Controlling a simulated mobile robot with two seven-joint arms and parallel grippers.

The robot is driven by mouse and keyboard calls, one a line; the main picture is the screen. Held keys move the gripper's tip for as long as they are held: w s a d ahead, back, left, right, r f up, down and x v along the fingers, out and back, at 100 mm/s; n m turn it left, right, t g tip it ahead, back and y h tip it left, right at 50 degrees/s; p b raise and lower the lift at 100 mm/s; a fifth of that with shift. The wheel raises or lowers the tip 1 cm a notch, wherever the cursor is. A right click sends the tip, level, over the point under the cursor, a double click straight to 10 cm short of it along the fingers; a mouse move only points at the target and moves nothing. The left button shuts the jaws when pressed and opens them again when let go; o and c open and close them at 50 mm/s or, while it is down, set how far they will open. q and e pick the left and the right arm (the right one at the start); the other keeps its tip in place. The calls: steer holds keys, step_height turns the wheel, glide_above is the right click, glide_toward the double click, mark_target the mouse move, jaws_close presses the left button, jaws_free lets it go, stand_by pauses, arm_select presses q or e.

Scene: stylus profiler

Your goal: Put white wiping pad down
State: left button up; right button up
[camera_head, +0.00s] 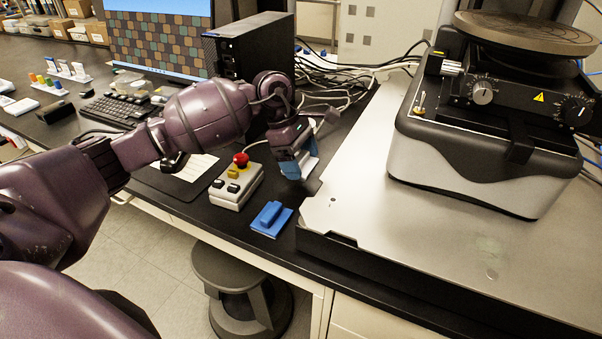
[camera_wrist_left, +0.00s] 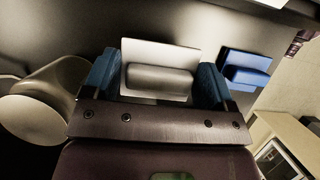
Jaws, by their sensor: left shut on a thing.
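The white wiping pad (camera_wrist_left: 160,53) is a flat white plate with a rounded grip bar on top. It sits between the two blue fingers of my left gripper (camera_wrist_left: 160,78), which is shut on the bar. In the head view my left gripper (camera_head: 294,167) points down over the black bench, right of the control box. There only a pale edge of the white wiping pad (camera_head: 310,164) shows beside the fingers. I cannot tell whether the pad touches the bench. My right gripper is not in view.
A blue pad with a handle (camera_head: 271,219) lies near the bench's front edge, also seen in the wrist view (camera_wrist_left: 246,68). The control box with a red button (camera_head: 237,185) stands left of the gripper. The profiler (camera_head: 480,140) stands on a metal plate (camera_head: 350,200) at the right. Cables lie behind.

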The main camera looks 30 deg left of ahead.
mark_target(301, 183)
arm_select(q)
steer(key=shift+f, duration=2.1)
steer(key=shift+f, duration=0.2)
steer(key=o, duration=1.1)
steer(key=shift+c, duration=0.2)
